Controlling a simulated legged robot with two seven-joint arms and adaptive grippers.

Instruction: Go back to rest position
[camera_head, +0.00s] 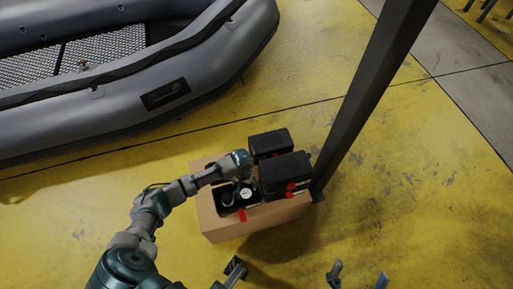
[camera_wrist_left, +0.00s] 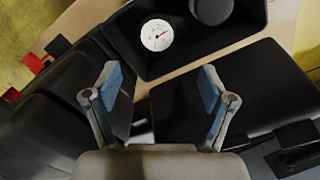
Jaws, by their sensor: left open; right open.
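My left arm reaches in from the lower left of the head view. Its gripper (camera_head: 241,184) is over a cardboard box (camera_head: 224,228) that holds black cases. In the left wrist view the left gripper (camera_wrist_left: 161,84) is open, its two blue-tipped fingers apart with nothing held between them. Beyond the fingers is an open black bin (camera_wrist_left: 185,62) with a round white gauge (camera_wrist_left: 157,34) and a dark cylindrical part (camera_wrist_left: 212,8) inside. My right gripper (camera_head: 358,277) shows only as two separated fingers at the bottom edge of the head view, open and empty.
Black cases with red latches (camera_head: 285,174) and another black case (camera_head: 269,144) stand close to the left gripper. A dark post (camera_head: 366,88) rises right beside the box. A grey inflatable boat (camera_head: 215,75) lies upper left. Yellow floor (camera_head: 420,190) is clear at right.

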